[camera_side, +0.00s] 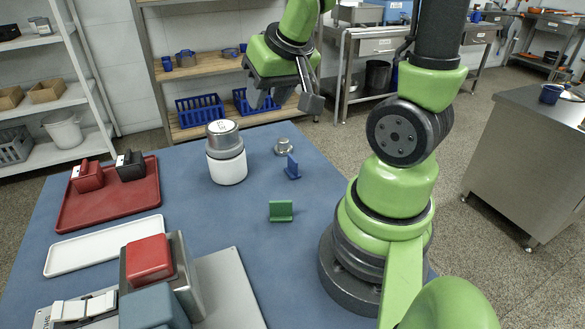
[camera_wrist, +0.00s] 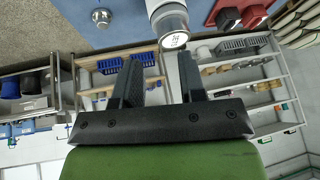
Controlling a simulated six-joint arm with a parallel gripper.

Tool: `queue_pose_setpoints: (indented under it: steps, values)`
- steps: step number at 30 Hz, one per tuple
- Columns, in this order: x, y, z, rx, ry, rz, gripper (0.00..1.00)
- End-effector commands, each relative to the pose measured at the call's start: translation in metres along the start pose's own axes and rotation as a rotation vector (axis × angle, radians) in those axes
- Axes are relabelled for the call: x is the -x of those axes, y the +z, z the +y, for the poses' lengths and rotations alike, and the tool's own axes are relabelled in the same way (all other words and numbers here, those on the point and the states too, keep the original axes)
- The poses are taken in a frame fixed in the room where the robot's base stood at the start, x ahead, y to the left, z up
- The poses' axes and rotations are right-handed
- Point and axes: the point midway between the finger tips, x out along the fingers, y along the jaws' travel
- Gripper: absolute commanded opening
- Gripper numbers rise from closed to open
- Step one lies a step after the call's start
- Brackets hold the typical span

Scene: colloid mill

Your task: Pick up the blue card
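The blue card (camera_side: 292,167) is small and stands upright on the blue table, right of the white-and-silver canister (camera_side: 227,155) and near a small round metal piece (camera_side: 284,146). I cannot make out the blue card in the wrist view. My gripper (camera_side: 283,100) is high above the table's far edge, above and apart from the blue card. Its two fingers are spread with nothing between them, as the wrist view also shows (camera_wrist: 158,85).
A green card (camera_side: 281,211) stands nearer the camera. At left are a red tray (camera_side: 107,204) with a red and a black block, a white tray (camera_side: 104,244), and a machine with red and grey blocks (camera_side: 150,260). Shelves (camera_side: 208,70) stand behind the table.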

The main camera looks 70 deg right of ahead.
Motion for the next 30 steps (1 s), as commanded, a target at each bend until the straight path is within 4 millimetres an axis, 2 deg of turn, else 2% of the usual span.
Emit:
queue_pose_setpoints:
  steps: [1,6,11,15,25,30]
  values:
    - [-0.020,0.001,0.018,-0.028,0.046,-0.027,0.37]
    - [-0.068,0.011,0.067,-0.080,0.138,-0.059,0.37]
    - [-0.093,0.026,0.095,-0.110,0.176,-0.080,0.37]
    - [-0.103,0.032,0.104,-0.118,0.185,-0.084,0.37]
    - [-0.138,0.036,0.111,-0.116,0.185,-0.084,0.37]
    - [-0.148,0.036,0.112,-0.116,0.186,-0.082,0.37]
